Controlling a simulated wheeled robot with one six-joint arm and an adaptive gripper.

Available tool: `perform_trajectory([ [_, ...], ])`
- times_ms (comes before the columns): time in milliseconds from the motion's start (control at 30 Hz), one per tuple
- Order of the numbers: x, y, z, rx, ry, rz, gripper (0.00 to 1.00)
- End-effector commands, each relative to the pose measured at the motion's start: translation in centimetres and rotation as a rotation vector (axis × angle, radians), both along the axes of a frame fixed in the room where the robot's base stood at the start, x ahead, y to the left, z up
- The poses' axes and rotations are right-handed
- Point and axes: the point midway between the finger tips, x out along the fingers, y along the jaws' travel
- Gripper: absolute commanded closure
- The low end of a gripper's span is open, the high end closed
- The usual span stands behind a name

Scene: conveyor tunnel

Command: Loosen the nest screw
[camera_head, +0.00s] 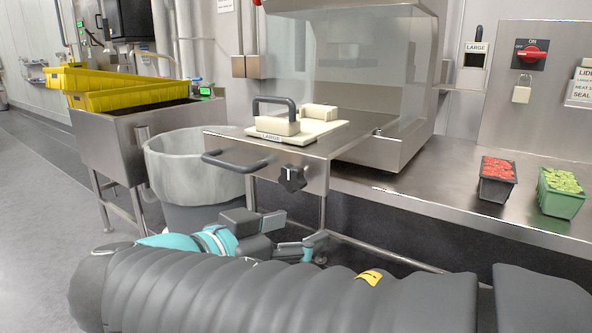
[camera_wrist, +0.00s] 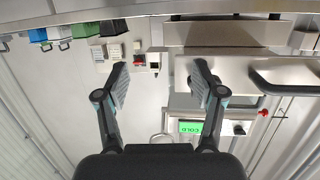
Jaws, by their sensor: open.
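The nest screw (camera_head: 292,178), a dark star-shaped knob, sits on the front face of a steel drawer (camera_head: 230,163). The drawer carries a cream nest plate (camera_head: 325,131) labelled LARGE with a dark handle on it. My gripper (camera_head: 295,232) is below the knob in the head view, apart from it, with its fingers spread. In the wrist view my gripper (camera_wrist: 162,84) is open and empty between its two fingers.
A dark bar handle (camera_head: 235,161) sticks out left of the knob. A grey bin (camera_head: 195,160) stands left of the drawer. Trays of red (camera_head: 497,178) and green food (camera_head: 560,190) stand on the right counter. The wrist view shows a green display (camera_wrist: 190,127).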

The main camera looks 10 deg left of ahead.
Motion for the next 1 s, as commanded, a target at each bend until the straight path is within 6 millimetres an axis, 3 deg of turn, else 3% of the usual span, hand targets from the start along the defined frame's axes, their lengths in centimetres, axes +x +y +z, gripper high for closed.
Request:
perform_trajectory([
  [33,-1.0,2.1,1.1,0.026,-0.069,0.027,0.31],
  [100,-2.1,4.1,2.4,0.071,-0.161,0.05,0.31],
  [200,-3.5,6.2,3.7,0.125,-0.254,0.078,0.31],
  [333,-4.3,7.3,4.5,0.164,-0.313,0.095,0.31],
  [567,-2.3,6.5,4.6,0.17,-0.323,0.094,0.31],
  [1000,4.9,3.5,4.6,0.169,-0.32,0.093,0.31],
])
